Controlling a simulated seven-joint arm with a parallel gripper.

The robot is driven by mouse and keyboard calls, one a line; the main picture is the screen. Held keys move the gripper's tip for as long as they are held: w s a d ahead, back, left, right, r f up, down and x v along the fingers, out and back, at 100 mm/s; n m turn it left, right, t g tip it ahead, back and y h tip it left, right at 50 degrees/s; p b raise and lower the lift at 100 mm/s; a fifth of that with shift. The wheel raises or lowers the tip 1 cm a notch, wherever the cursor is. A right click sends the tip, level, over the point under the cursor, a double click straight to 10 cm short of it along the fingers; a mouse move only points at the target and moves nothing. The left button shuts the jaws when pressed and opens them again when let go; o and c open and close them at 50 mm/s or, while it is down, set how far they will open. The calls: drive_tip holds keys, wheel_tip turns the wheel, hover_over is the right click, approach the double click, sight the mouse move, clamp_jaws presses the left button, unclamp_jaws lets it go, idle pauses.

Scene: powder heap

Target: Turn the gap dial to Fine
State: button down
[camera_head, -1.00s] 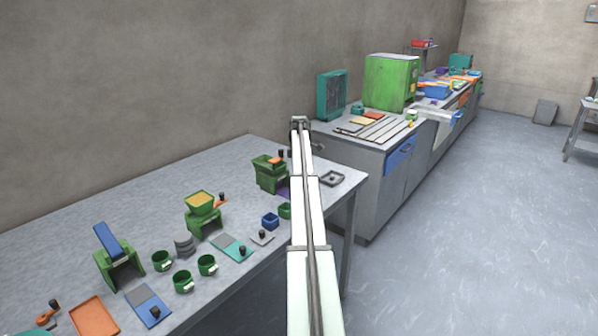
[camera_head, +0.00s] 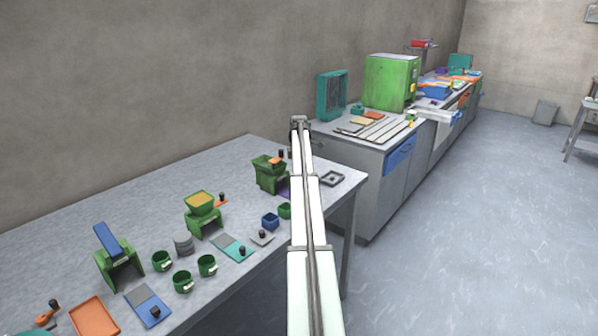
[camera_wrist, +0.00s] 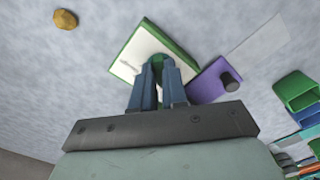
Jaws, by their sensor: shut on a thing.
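In the wrist view, a white dial panel (camera_wrist: 136,54) with a green rim lies under my gripper (camera_wrist: 160,66). The blue fingers are shut on a small green knob (camera_wrist: 157,58) standing on this panel. A faint line of marking shows on the panel's left part, too small to read. The fingers hide most of the knob, so I cannot tell which setting it points to. In the head view my arm reaches to the far right end of the near table, beside a green machine (camera_head: 268,176) with a hopper. My fingers and the panel cannot be made out there.
A purple plate (camera_wrist: 209,83) with a black knob lies just right of the panel. A yellowish lump (camera_wrist: 65,19) is at upper left, and green and blue containers (camera_wrist: 297,92) at right. More machines, cups and trays stand along the near table (camera_head: 60,226).

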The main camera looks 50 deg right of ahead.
drive_tip(key=c, duration=1.2)
unclamp_jaws()
drive_tip(key=shift+o, duration=0.2)
drive_tip(key=shift+r, duration=0.1)
wheel_tip(320, 180, up, 14)
drive_tip(key=shift+f, duration=0.2)
